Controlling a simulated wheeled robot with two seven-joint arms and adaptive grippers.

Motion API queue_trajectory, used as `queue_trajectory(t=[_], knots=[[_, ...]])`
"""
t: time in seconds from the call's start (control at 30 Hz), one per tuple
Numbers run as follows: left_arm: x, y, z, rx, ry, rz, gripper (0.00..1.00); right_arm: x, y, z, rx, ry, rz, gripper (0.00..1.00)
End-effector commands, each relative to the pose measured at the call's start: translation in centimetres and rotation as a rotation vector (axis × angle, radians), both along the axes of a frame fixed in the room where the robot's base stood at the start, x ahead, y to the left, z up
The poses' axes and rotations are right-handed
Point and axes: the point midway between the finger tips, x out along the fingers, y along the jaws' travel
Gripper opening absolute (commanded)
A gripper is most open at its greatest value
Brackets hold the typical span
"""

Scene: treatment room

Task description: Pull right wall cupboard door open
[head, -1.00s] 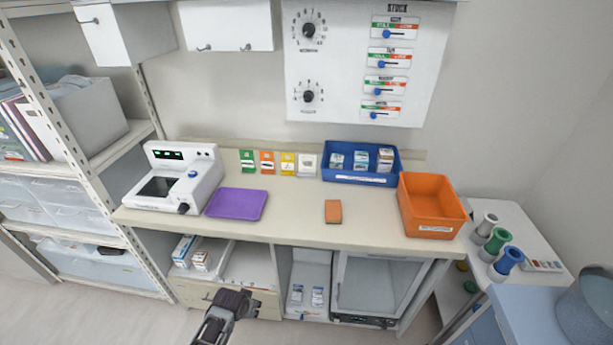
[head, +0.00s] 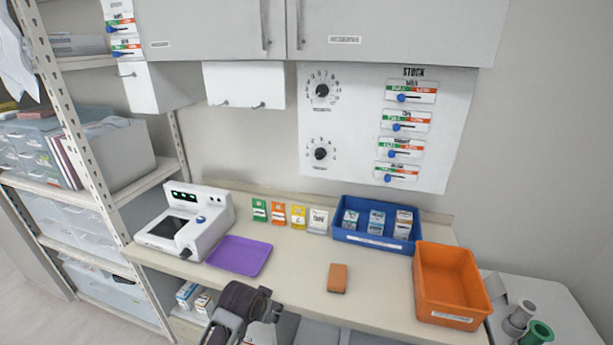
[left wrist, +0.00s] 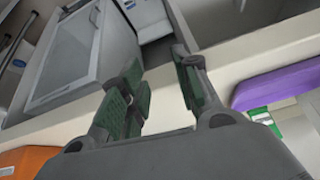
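The right wall cupboard door (head: 395,30) is a grey panel at the top of the head view, with a label and a vertical bar handle (head: 300,22) near its left edge. It looks closed. The left cupboard door (head: 205,28) is beside it, with its own handle (head: 265,24). My left gripper (head: 272,306) is low in the head view, in front of the counter edge and far below the cupboard. In the left wrist view its green-padded fingers (left wrist: 160,92) are apart with nothing between them. My right gripper is not in view.
The counter (head: 300,275) holds a white device (head: 187,220), a purple tray (head: 239,255), an orange sponge-like block (head: 337,278), a blue bin (head: 376,222) with boxes and an orange bin (head: 450,283). A white panel with dials (head: 385,125) hangs below the cupboard. A shelf rack stands left.

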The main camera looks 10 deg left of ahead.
Motion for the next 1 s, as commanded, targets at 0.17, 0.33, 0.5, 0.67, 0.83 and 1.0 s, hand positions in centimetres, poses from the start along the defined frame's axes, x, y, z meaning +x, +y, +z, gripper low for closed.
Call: queue_trajectory(t=[0.17, 0.33, 0.5, 0.67, 0.83, 1.0], knots=[[0.8, 0.0, 2.6, -0.004, -0.028, 0.002, 0.32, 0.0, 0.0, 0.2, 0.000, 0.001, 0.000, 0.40], [1.8, 0.1, 4.1, -0.008, -0.048, 0.003, 0.32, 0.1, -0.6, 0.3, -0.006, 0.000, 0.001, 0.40], [3.0, 0.2, 5.5, -0.013, -0.073, 0.006, 0.32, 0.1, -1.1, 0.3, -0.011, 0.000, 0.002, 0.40], [4.6, 0.3, 7.3, -0.018, -0.105, 0.008, 0.32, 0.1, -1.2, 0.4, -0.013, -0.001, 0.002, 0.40], [6.9, 0.4, 10.4, -0.028, -0.155, 0.010, 0.32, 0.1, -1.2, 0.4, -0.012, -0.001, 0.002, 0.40], [9.6, 0.6, 14.5, -0.041, -0.219, 0.011, 0.32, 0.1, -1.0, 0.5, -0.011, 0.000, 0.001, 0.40]])
